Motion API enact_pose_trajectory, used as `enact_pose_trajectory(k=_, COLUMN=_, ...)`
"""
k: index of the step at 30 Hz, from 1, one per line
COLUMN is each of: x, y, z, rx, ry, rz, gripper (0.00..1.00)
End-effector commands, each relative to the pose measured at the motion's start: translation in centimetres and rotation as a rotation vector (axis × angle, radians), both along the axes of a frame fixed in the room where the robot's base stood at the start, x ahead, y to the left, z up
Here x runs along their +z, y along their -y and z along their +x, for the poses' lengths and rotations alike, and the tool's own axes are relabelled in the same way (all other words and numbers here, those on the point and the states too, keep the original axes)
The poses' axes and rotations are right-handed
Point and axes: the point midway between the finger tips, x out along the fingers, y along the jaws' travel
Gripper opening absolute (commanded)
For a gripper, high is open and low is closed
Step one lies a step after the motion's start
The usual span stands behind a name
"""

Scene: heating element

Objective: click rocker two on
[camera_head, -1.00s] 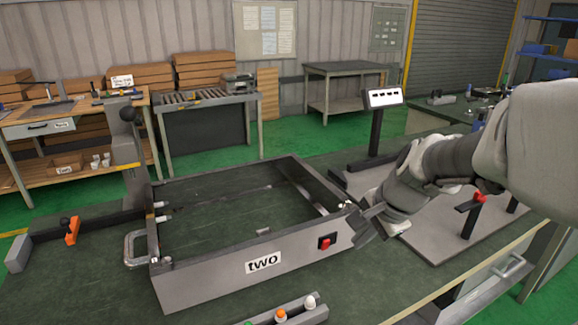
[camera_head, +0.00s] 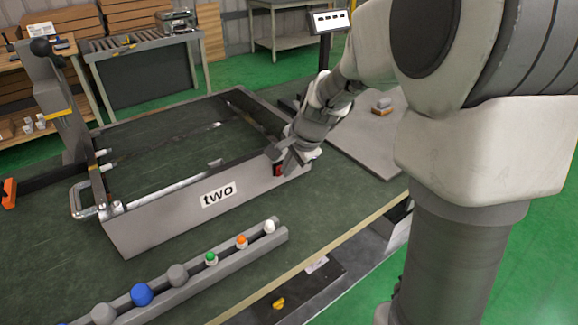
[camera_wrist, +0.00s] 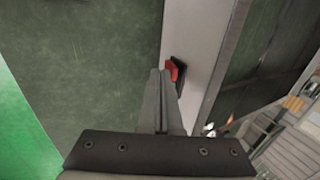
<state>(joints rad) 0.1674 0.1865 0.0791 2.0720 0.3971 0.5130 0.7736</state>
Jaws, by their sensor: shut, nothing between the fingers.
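The red rocker switch (camera_head: 278,170) is set in a dark surround on the front panel of the grey frame (camera_head: 165,216), to the right of its "two" label (camera_head: 218,194). My gripper (camera_head: 282,160) is shut and empty at the switch, partly covering it in the head view. In the wrist view the closed fingertips (camera_wrist: 160,74) lie right beside the red rocker (camera_wrist: 172,70). I cannot tell whether they touch it. Which way the rocker is tilted is too small to tell.
A rail (camera_head: 190,281) with several coloured knobs lies in front of the frame. A small sign on a post (camera_head: 330,20) stands behind. The green bench top between frame and rail is clear.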

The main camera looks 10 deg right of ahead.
Motion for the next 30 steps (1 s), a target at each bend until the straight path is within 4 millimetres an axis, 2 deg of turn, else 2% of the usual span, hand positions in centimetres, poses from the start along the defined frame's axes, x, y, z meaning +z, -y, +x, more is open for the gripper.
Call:
enact_pose_trajectory(k=19, x=0.97, y=-0.32, z=0.69, rx=0.002, ry=-0.065, rz=-0.022, gripper=0.00)
enact_pose_trajectory(k=22, x=0.32, y=-0.28, z=0.74, rx=0.000, ry=-0.073, rz=-0.027, gripper=0.00)
enact_pose_trajectory(k=30, x=0.57, y=-0.26, z=0.74, rx=0.000, ry=-0.072, rz=-0.026, gripper=0.00)
